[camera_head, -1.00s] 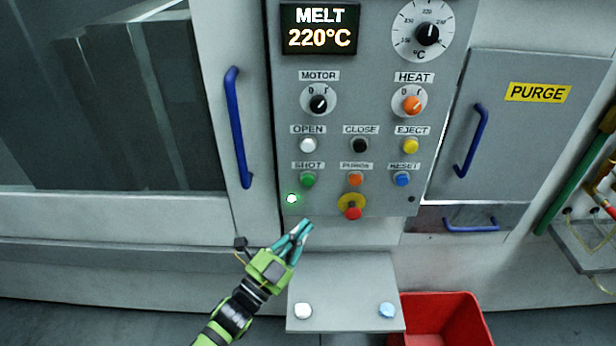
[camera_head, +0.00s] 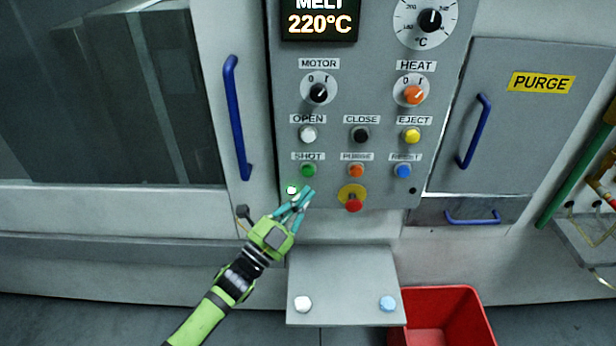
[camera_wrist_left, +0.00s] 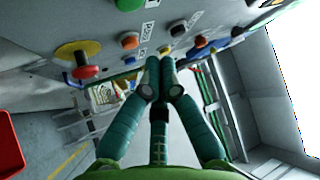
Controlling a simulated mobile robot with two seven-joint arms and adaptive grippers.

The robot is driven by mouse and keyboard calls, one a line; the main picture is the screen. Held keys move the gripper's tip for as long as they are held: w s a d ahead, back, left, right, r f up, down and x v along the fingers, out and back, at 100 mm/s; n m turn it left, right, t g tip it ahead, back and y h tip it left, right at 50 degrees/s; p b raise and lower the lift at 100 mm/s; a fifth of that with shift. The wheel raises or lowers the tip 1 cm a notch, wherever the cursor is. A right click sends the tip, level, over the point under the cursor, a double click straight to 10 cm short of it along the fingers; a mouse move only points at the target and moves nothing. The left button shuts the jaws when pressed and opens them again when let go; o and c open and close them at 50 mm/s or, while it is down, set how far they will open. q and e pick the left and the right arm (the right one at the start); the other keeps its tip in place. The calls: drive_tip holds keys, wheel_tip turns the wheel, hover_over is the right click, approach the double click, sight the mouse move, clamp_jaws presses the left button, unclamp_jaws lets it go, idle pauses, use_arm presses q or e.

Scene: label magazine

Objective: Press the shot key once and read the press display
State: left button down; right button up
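The green shot key (camera_head: 308,170) sits under the SHOT label on the grey control panel (camera_head: 385,215). It also shows at the top edge of the left wrist view (camera_wrist_left: 130,4). My left gripper (camera_head: 309,192) is just below the shot key in the head view, beside a lit green lamp (camera_head: 291,190). Its teal fingers are together with nothing between them, as the left wrist view (camera_wrist_left: 160,62) shows. I cannot tell whether the tips touch the panel. The display (camera_head: 319,22) reads 220°C; its upper line, MELT, is partly cut off. My right gripper is out of view.
The orange purge key (camera_head: 356,171), blue reset key (camera_head: 403,171) and white open key (camera_head: 308,134) are near the shot key. A red stop knob (camera_head: 353,204) juts out to the right. Below is a shelf (camera_head: 345,285) with two buttons. A blue handle (camera_head: 236,118) stands left.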

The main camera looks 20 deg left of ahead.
sight(308, 171)
use_arm(q)
drive_tip(key=shift+w+a+b, duration=0.25)
drive_tip(key=shift+w+b, duration=0.05)
drive_tip(key=shift+w, duration=0.4)
drive_tip(key=shift+w+a+b, duration=0.2)
drive_tip(key=shift+w+b, duration=0.05)
drive_tip(key=shift+w, duration=0.4)
drive_tip(key=shift+w+a+b, duration=0.25)
drive_tip(key=shift+w+b, duration=0.05)
drive_tip(key=shift+w, duration=0.4)
drive_tip(key=shift+w+a, duration=0.1)
drive_tip(key=shift+w, duration=0.3)
drive_tip(key=shift+w+a+b, duration=0.15)
drive_tip(key=shift+w+b, duration=0.25)
drive_tip(key=shift+b, duration=0.15)
drive_tip(key=shift+s, duration=0.15)
idle(0.5)
drive_tip(key=shift+s+d+p, duration=0.25)
drive_tip(key=shift+s+p, duration=0.2)
drive_tip(key=shift+s, duration=0.25)
